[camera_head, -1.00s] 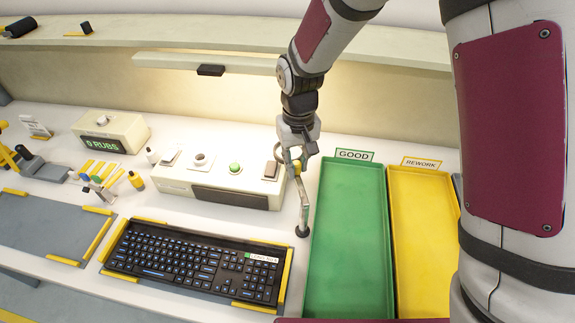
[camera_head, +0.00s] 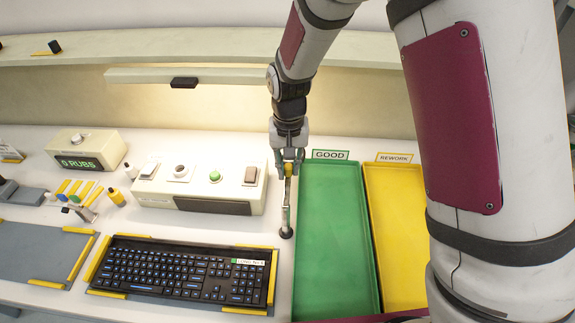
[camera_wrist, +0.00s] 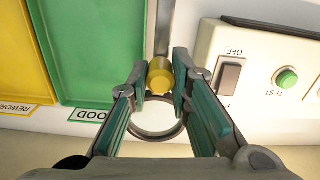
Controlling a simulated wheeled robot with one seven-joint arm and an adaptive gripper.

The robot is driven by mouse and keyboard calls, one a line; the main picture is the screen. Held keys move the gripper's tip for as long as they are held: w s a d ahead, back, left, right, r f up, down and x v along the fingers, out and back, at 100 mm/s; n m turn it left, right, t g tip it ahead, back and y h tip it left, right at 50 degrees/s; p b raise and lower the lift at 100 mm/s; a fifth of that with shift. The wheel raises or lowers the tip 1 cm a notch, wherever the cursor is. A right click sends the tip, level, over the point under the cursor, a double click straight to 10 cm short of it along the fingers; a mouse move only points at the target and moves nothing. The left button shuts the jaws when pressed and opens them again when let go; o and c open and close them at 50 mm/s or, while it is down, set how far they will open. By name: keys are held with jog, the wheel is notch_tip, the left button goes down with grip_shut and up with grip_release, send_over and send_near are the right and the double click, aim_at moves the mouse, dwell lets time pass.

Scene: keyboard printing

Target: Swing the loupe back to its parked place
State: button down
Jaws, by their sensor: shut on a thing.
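The loupe has a thin metal arm (camera_head: 286,210) that rises from a small dark round foot (camera_head: 287,232) on the table, between the keyboard and the green tray. My gripper (camera_head: 289,170) is at the upper end of this arm. In the wrist view my gripper (camera_wrist: 159,86) is shut on the loupe's yellow knob (camera_wrist: 160,75), with a finger on each side. The loupe's dark ring (camera_wrist: 138,132) shows just beyond the knob, partly covered by the fingers. In the head view the ring is hidden behind my gripper.
The green GOOD tray (camera_head: 301,290) and yellow REWORK tray (camera_head: 372,215) lie close to the right. A control box (camera_head: 160,190) with switches and a green button stands left of my gripper. The keyboard (camera_head: 185,270) lies in front left. A shelf (camera_head: 230,76) runs behind.

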aim_at(289, 166)
jog(key=c, duration=1.4)
grip_release()
jog(key=shift+d, duration=0.1)
jog(key=shift+c, duration=0.2)
notch_tip(289, 166, up, 12)
